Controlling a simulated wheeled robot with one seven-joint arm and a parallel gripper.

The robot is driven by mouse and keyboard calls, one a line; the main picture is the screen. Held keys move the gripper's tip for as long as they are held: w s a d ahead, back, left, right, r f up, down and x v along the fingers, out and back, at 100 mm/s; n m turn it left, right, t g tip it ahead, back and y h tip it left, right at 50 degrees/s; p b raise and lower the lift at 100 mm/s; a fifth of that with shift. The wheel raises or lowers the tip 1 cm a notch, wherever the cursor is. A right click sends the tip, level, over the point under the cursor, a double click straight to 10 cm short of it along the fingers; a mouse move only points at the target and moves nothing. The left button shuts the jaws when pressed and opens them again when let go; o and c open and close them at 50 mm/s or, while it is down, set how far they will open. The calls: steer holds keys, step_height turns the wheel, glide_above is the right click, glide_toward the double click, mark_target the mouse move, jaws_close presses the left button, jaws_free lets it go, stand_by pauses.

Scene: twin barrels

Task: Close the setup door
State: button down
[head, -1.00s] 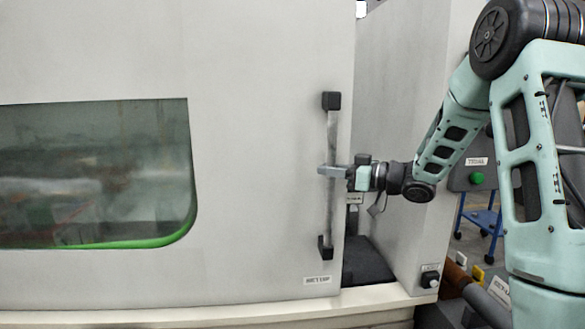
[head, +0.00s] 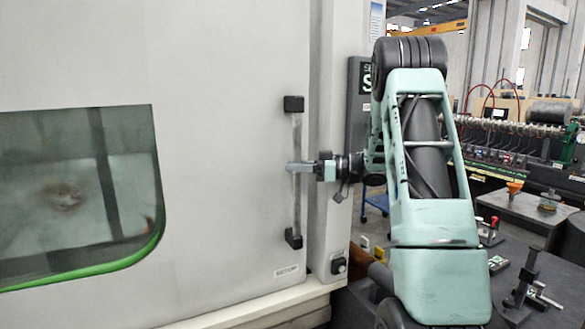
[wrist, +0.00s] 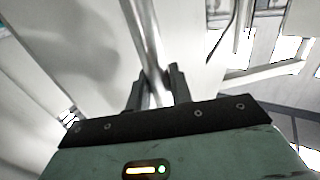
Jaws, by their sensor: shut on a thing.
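The setup door (head: 220,190) is a large pale grey panel with a dark, green-edged window (head: 80,190) on the left in the head view. Its handle (head: 297,208) is an upright metal bar with black end brackets near the door's right edge. My gripper (head: 297,167) is shut on the handle bar around its middle. In the wrist view, the bar (wrist: 143,35) runs between my two dark fingers (wrist: 154,92). The door's right edge lies close against the grey frame post (head: 335,120), with no wide gap visible. Whether they touch is unclear.
A small black button (head: 338,266) sits low on the frame post. A pale ledge (head: 270,300) runs beneath the door. To the right stand a dark bench (head: 540,265) with fixtures and a blue trolley (head: 375,203).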

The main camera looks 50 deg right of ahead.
steer(key=c, duration=1.3)
jaws_free()
steer(key=b+v, duration=0.6)
steer(key=v, duration=1.1)
steer(key=shift+s+b, duration=0.2)
steer(key=shift+b, duration=0.2)
steer(key=shift+d, duration=0.15)
